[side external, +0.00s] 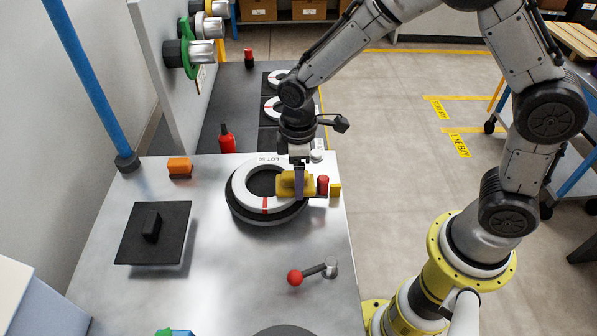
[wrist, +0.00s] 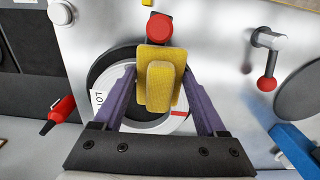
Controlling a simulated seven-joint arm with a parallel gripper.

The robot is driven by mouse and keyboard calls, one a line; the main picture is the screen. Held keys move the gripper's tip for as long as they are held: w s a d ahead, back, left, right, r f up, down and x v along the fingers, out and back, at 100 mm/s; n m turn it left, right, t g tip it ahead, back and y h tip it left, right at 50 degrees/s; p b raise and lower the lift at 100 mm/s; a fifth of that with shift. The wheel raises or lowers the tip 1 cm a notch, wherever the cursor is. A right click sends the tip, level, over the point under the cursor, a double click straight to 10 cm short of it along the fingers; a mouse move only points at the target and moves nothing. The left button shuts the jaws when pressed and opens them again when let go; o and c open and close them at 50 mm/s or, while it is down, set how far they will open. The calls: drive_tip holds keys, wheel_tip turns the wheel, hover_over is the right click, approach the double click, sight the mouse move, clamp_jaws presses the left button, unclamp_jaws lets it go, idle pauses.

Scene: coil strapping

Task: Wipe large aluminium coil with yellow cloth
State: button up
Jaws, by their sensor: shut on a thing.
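The large aluminium coil (side external: 243,190) is a pale ring with a red stripe and a "LOT" marking, lying flat on a dark round base on the metal table. It also shows in the wrist view (wrist: 176,124), partly hidden by the cloth and my fingers. My gripper (side external: 298,186) is shut on the yellow cloth (side external: 284,183), a thick folded pad. The cloth is over the right part of the coil's ring; I cannot tell whether it touches. In the wrist view the cloth (wrist: 160,84) sits between my purple fingers.
A red-capped post (side external: 323,184) and a yellow block (side external: 336,190) stand just right of the coil. A red-knobbed lever (side external: 296,277) is in front. A black plate with a handle (side external: 152,228) lies left, an orange block (side external: 180,166) behind it.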

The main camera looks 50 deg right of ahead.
drive_tip(key=shift+w+d, duration=1.85)
drive_tip(key=shift+d, duration=0.2)
drive_tip(key=shift+s+a, duration=2.2)
drive_tip(key=shift+a, duration=0.15)
drive_tip(key=shift+a+r, duration=0.1)
drive_tip(key=shift+a, duration=0.05)
drive_tip(key=shift+r, duration=4)
